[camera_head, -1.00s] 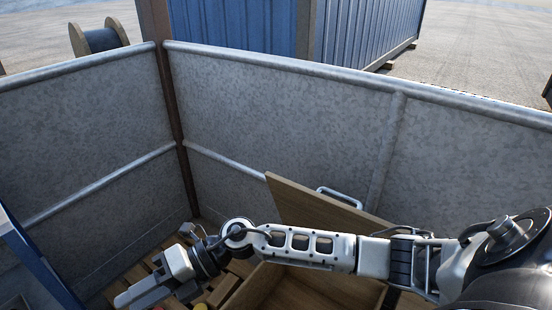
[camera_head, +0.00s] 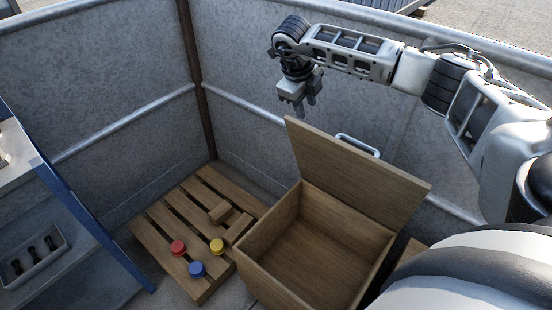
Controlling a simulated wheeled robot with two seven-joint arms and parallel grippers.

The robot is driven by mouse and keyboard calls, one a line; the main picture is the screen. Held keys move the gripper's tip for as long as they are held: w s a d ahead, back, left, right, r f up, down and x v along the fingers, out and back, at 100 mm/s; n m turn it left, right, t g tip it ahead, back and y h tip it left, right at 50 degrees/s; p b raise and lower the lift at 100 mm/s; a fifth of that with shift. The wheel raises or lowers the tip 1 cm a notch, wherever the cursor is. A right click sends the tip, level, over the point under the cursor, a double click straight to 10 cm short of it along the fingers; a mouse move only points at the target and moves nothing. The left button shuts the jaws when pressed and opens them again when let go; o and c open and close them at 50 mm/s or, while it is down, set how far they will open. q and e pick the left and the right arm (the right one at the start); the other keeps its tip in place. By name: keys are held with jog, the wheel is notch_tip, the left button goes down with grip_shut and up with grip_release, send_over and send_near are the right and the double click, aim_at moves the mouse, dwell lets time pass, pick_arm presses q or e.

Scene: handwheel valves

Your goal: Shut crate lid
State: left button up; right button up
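The wooden crate (camera_head: 268,278) stands on the floor in the lower middle of the head view, with its inside empty where I can see it. Its wooden lid (camera_head: 355,178) is open and stands tilted up along the crate's far side. A metal handle (camera_head: 357,143) shows at the lid's upper edge. My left gripper is not in view.
A blue-edged shelf (camera_head: 85,215) stands at left. Grey metal walls (camera_head: 110,90) close off the back.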

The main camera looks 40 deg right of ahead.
aim_at(309, 128)
jog(key=b+x, duration=0.8)
jog(key=x, duration=0.1)
jog(key=shift+a+f, duration=0.1)
jog(key=shift+r+p, duration=0.35)
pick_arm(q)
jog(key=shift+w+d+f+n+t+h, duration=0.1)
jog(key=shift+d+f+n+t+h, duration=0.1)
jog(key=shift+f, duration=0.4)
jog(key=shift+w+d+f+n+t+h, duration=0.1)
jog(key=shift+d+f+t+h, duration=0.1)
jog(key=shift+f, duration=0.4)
pick_arm(e)
jog(key=shift+f, duration=0.1)
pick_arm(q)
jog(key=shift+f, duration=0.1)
pick_arm(e)
grip_shut()
